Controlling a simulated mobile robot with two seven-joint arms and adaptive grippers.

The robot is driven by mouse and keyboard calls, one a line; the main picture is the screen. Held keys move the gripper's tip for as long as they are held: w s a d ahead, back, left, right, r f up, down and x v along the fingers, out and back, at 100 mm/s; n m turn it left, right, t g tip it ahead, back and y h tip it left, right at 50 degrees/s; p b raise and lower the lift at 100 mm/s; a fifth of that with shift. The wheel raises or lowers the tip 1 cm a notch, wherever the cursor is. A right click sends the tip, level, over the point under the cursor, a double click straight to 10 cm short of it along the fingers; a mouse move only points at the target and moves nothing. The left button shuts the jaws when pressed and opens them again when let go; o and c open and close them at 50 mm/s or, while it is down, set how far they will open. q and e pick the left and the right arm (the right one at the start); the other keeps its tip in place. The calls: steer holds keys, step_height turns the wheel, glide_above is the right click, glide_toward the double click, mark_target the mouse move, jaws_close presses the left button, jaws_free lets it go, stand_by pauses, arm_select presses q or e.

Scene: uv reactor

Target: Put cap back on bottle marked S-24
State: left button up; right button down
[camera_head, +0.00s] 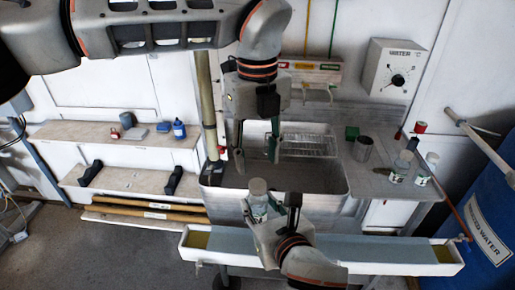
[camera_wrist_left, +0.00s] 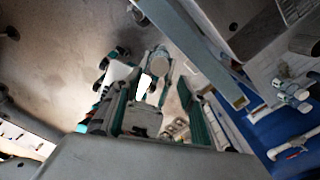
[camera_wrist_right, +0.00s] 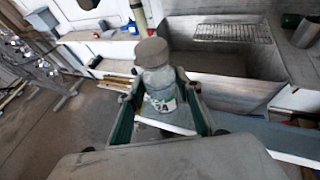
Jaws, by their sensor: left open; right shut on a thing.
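My right gripper (camera_head: 272,212) is shut on a clear bottle (camera_head: 257,206) and holds it upright over the front edge of the sink. In the right wrist view the bottle (camera_wrist_right: 160,85) has a grey cap (camera_wrist_right: 152,52) on its top, and the cap looks level. Its white label (camera_wrist_right: 164,105) has dark marks that I cannot read surely. My left gripper (camera_head: 256,158) is open and empty, pointing down above the sink, a little above and behind the bottle. In the left wrist view the round grey cap (camera_wrist_left: 190,65) shows beyond the open fingers.
Two more bottles (camera_head: 400,166) (camera_head: 426,169) and a metal cup (camera_head: 363,149) stand on the right counter. A long white-rimmed trough (camera_head: 385,252) runs along the front. The sink (camera_head: 312,174) holds a wire rack. A blue barrel (camera_head: 485,215) stands at the right.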

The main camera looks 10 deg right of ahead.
mark_target(258, 183)
arm_select(q)
steer(key=n, duration=0.5)
steer(key=shift+r+n, duration=0.3)
steer(key=shift+r, duration=0.1)
steer(key=n, duration=0.6)
steer(key=shift+r, duration=0.35)
steer(key=shift+f, duration=0.1)
steer(key=shift+f, duration=3.9)
jaws_close()
